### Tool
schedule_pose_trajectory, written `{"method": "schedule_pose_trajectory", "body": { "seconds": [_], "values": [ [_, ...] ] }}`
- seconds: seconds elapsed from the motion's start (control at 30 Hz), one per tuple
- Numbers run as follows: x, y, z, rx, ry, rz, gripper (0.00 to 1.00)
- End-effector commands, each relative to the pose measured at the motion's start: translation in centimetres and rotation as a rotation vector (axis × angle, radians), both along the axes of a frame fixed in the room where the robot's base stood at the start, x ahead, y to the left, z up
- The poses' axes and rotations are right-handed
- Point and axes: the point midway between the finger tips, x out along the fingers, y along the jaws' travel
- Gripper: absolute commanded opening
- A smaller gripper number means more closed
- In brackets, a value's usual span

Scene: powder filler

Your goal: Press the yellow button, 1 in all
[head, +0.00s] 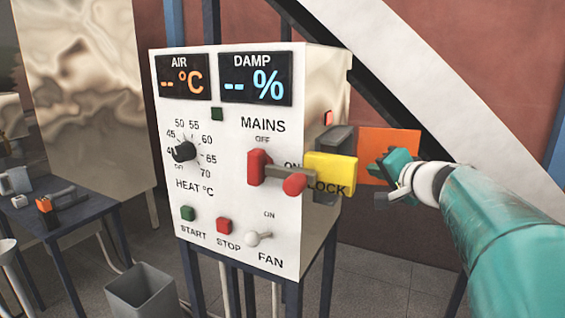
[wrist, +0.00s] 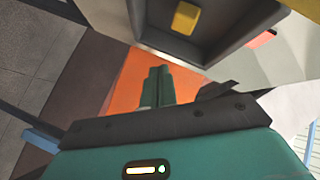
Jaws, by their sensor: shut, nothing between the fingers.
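The wrist view shows a yellow button (wrist: 185,18), a small block inside a dark grey recessed frame (wrist: 150,22). In the head view, a yellow block (head: 330,172) stands out at the right edge of the white control panel (head: 225,130), partly covering a label ending in "LOCK". I cannot tell whether it is the same thing. My gripper (head: 378,170) is to the right of this block, its teal fingers pointing left with a small gap. In the wrist view my gripper (wrist: 157,72) is shut and empty, its fingertips below the recessed frame and apart from the button.
An orange plate (head: 403,140) is behind my gripper. A table (head: 60,215) stands left.

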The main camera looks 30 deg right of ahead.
Motion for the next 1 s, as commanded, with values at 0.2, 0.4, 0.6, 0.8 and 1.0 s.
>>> {"method": "schedule_pose_trajectory", "body": {
  "seconds": [0.2,0.4,0.6,0.8,1.0],
  "values": [
    [2.4,1.7,0.0,-0.001,0.000,0.002,0.00],
    [3.4,2.5,0.0,0.000,0.000,0.000,0.00],
    [3.6,2.6,0.0,0.000,-0.001,-0.001,0.00],
    [3.6,2.6,0.0,0.000,-0.001,-0.001,0.00],
    [3.6,2.6,0.0,0.000,-0.001,-0.001,0.00]
  ]
}}
